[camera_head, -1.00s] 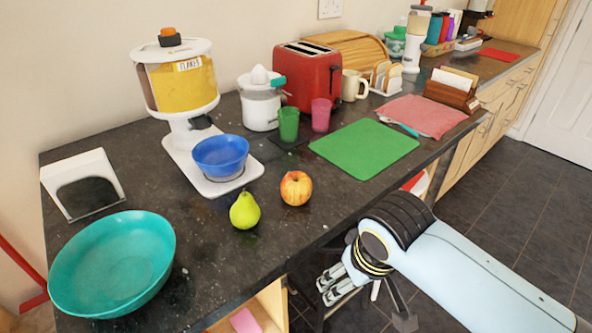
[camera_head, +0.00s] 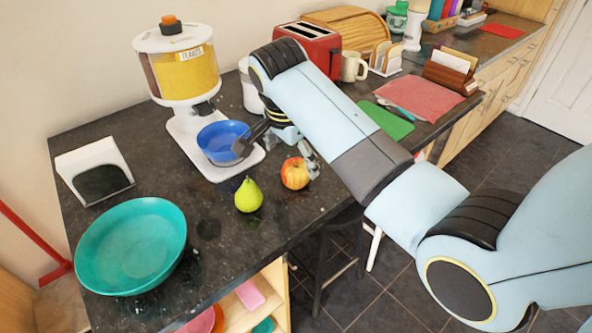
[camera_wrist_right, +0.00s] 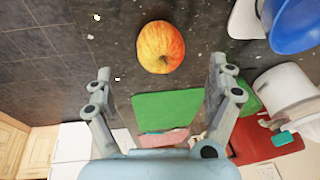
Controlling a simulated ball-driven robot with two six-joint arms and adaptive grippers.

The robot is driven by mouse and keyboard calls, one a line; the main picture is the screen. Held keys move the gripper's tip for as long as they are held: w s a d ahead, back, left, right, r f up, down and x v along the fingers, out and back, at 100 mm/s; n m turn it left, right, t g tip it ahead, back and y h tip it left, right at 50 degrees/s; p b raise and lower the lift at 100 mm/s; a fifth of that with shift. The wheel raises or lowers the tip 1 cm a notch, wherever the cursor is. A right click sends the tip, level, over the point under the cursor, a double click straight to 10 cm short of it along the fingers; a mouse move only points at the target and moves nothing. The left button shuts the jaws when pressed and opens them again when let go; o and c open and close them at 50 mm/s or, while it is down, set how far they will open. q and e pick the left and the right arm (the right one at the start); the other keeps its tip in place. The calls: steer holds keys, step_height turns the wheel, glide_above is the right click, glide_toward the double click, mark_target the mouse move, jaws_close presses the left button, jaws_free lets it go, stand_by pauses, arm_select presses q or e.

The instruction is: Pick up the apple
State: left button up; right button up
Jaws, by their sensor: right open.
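The red and yellow apple (camera_head: 295,173) sits on the dark granite counter (camera_head: 262,213), just right of the green pear (camera_head: 248,195). It also shows in the right wrist view (camera_wrist_right: 161,47), ahead of the fingertips and between their lines. My right gripper (camera_head: 309,159) is over the counter beside the apple, on its far right side, partly hidden by my arm. In the right wrist view the two fingers (camera_wrist_right: 160,82) are spread wide with nothing between them. My left gripper is in neither view.
A blue bowl (camera_head: 222,141) on the white cereal dispenser base stands behind the apple. A teal bowl (camera_head: 132,246) is at front left. A green mat (camera_head: 388,122) lies beyond my arm, near a red toaster (camera_head: 312,47). The counter's front edge is close to the apple.

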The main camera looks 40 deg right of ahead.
mark_target(295, 166)
steer(key=x, duration=0.7)
steer(key=shift+w+f+p, duration=0.1)
steer(key=shift+p, duration=0.3)
steer(key=shift+c, duration=0.3)
steer(key=c, duration=1.3)
